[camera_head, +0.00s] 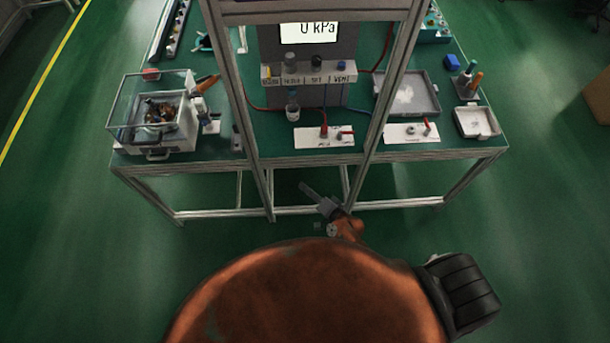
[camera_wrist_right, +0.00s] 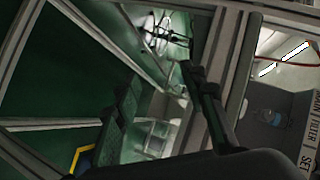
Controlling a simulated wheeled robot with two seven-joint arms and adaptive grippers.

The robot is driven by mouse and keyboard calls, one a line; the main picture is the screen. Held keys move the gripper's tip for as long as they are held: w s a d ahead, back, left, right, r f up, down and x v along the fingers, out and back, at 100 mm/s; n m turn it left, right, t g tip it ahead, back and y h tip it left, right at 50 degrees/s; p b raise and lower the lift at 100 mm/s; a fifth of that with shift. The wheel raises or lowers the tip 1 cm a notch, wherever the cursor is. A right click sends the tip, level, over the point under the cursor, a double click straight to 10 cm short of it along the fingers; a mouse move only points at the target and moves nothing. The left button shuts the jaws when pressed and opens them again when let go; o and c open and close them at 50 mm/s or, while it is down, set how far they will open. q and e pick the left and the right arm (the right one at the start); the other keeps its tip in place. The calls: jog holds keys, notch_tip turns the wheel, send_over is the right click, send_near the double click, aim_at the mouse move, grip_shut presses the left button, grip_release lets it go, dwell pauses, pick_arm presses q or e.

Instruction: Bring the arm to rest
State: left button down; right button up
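My right gripper (camera_head: 309,190) shows small in the head view, in front of the bench's front edge, near the frame's lower rail. It is empty, with nothing between its fingers. In the right wrist view its two dark fingers (camera_wrist_right: 158,75) stand apart, with floor and metal frame bars showing between them. My left gripper is not in view.
The green-topped bench (camera_head: 270,153) carries a pressure display (camera_head: 308,33), a clear-walled box (camera_head: 155,112), a grey tray (camera_head: 407,93) and a small white tray (camera_head: 476,122). Metal uprights (camera_head: 395,85) rise at the bench front.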

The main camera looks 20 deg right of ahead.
jog(key=s+d+f+n+g+h, duration=0.1)
jog(key=s+d+f+n+g, duration=0.25)
jog(key=s+f, duration=0.8)
jog(key=s+d+f+n+g+h, duration=0.25)
jog(key=s+d+f, duration=0.25)
jog(key=s+f, duration=0.6)
jog(key=s+d+f+n+g, duration=0.1)
jog(key=s+f+g, duration=0.1)
jog(key=s, duration=0.7)
jog(key=s+d+f+n+g, duration=0.2)
jog(key=s+f, duration=0.3)
jog(key=s, duration=0.5)
jog(key=s+d+f+n+g+h, duration=0.1)
jog(key=s+f, duration=0.3)
jog(key=s, duration=0.6)
jog(key=shift+d+n+g, duration=0.5)
jog(key=shift+d+g, duration=0.05)
jog(key=shift+g, duration=0.05)
jog(key=shift+c, duration=0.4)
